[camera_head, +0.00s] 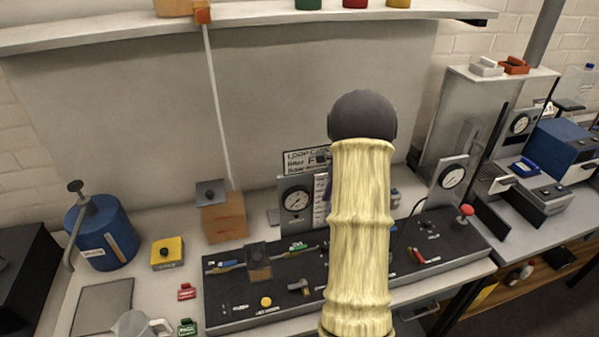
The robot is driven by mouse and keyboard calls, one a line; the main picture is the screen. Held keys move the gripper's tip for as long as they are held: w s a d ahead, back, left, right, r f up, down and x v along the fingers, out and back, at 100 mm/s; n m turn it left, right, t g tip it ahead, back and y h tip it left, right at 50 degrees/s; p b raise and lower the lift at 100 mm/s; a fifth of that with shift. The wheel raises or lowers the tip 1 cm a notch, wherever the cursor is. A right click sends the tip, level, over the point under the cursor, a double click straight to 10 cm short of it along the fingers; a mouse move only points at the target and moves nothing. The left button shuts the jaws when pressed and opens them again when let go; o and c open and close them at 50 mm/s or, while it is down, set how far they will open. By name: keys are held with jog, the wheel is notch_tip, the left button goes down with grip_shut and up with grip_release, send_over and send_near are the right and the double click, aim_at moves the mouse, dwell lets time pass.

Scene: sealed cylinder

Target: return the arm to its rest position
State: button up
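My arm rises from the bottom edge through the middle of the view, covered in a pale yellow ribbed sleeve and topped by a dark rounded cap. No gripper fingers show, so I cannot see whether my gripper is open or holds anything. The arm hides part of the black panel and of the gauge area behind it.
A long black panel (225,315) with gauges, valves and a red knob (466,210) lies on the bench. A blue tank (108,246), yellow box (168,253) and wooden block (224,222) stand left. A shelf (110,33) runs above; a second bench is right.

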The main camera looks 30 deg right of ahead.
jog(key=shift+a, duration=0.1)
jog(key=s+a+r+n+h, duration=0.1)
jog(key=s+a+n, duration=0.3)
jog(key=a+n, duration=0.3)
jog(key=s+a+r+n+t+h, duration=0.1)
jog(key=s+a+n, duration=0.4)
jog(key=a, duration=0.5)
jog(key=s+a+r+n+h, duration=0.1)
jog(key=s+a+n+h, duration=0.1)
jog(key=s+a+n, duration=0.3)
jog(key=a+n, duration=0.3)
jog(key=a, duration=0.1)
jog(key=shift+a+n+t+b, duration=0.3)
jog(key=shift+a, duration=0.05)
jog(key=shift+r, duration=0.1)
